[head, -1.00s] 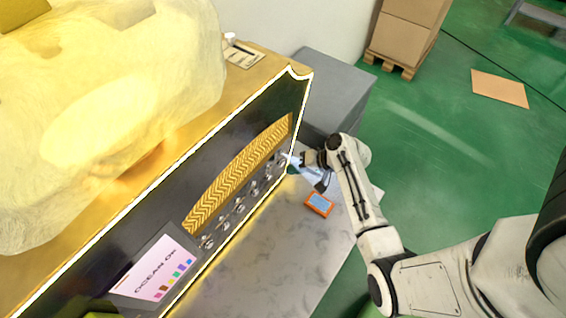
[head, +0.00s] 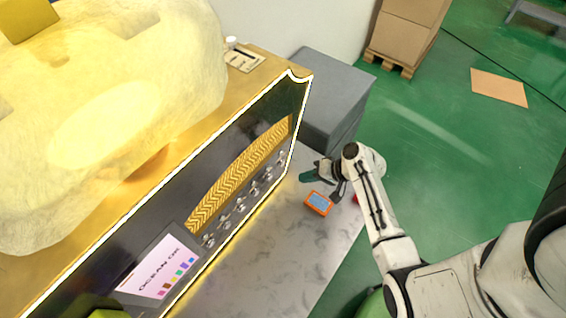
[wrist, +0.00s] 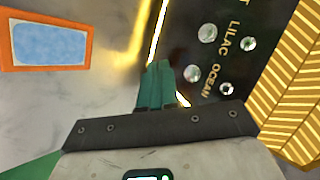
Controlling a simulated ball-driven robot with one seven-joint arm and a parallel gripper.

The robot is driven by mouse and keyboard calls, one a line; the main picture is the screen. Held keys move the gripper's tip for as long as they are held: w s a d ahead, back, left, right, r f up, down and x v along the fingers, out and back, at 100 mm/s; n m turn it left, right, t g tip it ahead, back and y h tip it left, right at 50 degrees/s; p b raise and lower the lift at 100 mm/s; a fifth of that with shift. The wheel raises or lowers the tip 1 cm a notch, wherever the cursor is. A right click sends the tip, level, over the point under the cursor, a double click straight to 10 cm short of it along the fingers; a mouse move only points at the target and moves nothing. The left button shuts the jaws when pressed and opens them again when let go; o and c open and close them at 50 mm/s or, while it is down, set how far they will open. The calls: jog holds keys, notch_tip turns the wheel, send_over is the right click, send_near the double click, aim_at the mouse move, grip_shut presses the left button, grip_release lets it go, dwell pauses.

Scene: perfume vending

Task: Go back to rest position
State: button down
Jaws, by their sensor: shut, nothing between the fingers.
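My gripper (head: 308,176) hangs over the grey counter near the right end of the perfume machine (head: 215,190). Its green fingers (wrist: 155,86) are together in the wrist view, with nothing between them. The machine's dark front carries a row of round silver buttons (head: 240,208); in the wrist view some buttons (wrist: 207,33) sit beside the words LILAC and OCEAN. My gripper is apart from the buttons. An orange-framed item with a blue face (head: 318,203) lies on the counter just below my gripper, and it also shows in the wrist view (wrist: 48,42).
A grey box (head: 330,95) stands behind the counter (head: 270,265). Cardboard boxes (head: 410,25) sit on a pallet at the back.

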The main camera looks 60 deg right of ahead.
dwell(0.8)
jog(key=s+a+r+n+g+h, duration=0.2)
jog(key=s+a+r+n+g, duration=0.2)
jog(key=s+a+r+n, duration=0.1)
jog(key=s+a+r+n+g+h, duration=0.1)
jog(key=s+a+r+n+g, duration=0.3)
jog(key=a, duration=0.6)
notch_tip(320, 180, up, 3)
jog(key=shift+s+a+f+n+h, duration=0.15)
jog(key=shift+s+n+h, duration=0.25)
jog(key=shift+s+n, duration=0.6)
jog(key=shift+s, duration=0.15)
